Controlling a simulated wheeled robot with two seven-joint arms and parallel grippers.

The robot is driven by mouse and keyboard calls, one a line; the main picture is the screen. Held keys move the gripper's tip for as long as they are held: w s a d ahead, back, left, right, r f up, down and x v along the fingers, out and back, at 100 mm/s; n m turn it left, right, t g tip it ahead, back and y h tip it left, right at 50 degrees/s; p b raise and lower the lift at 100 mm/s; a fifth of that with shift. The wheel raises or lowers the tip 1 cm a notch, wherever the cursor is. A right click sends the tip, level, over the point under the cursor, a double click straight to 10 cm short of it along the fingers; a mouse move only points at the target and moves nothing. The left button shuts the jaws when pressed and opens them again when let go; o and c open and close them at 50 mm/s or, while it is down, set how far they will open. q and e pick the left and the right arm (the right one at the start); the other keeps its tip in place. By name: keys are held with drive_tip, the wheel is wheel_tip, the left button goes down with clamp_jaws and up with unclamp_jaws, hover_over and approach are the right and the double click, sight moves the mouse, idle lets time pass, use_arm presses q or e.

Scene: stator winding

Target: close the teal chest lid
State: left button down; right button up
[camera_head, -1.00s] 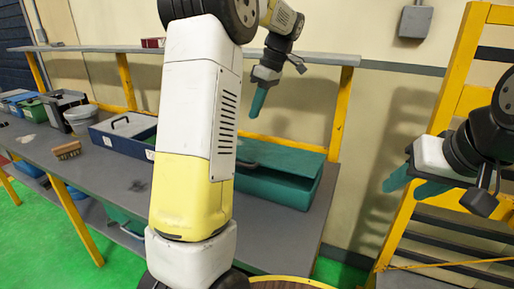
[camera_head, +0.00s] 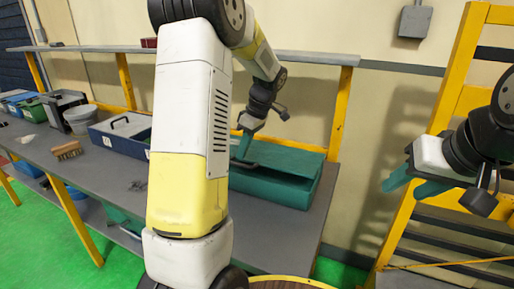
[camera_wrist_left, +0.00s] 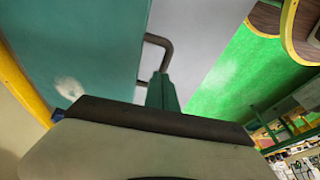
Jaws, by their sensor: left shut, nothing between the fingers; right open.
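The teal chest (camera_head: 285,190) stands on the grey workbench, partly hidden behind my left arm. Its teal lid (camera_head: 290,157) lies over the box; I cannot tell whether it is fully down. The lid's dark handle (camera_wrist_left: 166,44) shows at its edge in the left wrist view. My left gripper (camera_head: 240,150) is shut and empty, its teal fingers pointing down at the lid's handle side. In the left wrist view the fingertips (camera_wrist_left: 162,78) are close beside the handle; contact is unclear. My right gripper (camera_head: 410,184) is open and empty, away to the right.
A blue toolbox (camera_head: 118,135) stands left of the chest, with a brush (camera_head: 68,150) and a grey bucket (camera_head: 80,119) farther left. A shelf (camera_head: 100,48) runs above the bench. A yellow rack (camera_head: 450,90) stands at the right.

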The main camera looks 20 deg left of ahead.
use_arm(q)
wheel_tip(320, 180, down, 8)
drive_tip(key=s, duration=0.2)
drive_tip(key=shift+a+r, duration=0.15)
drive_tip(key=shift+s, duration=0.15)
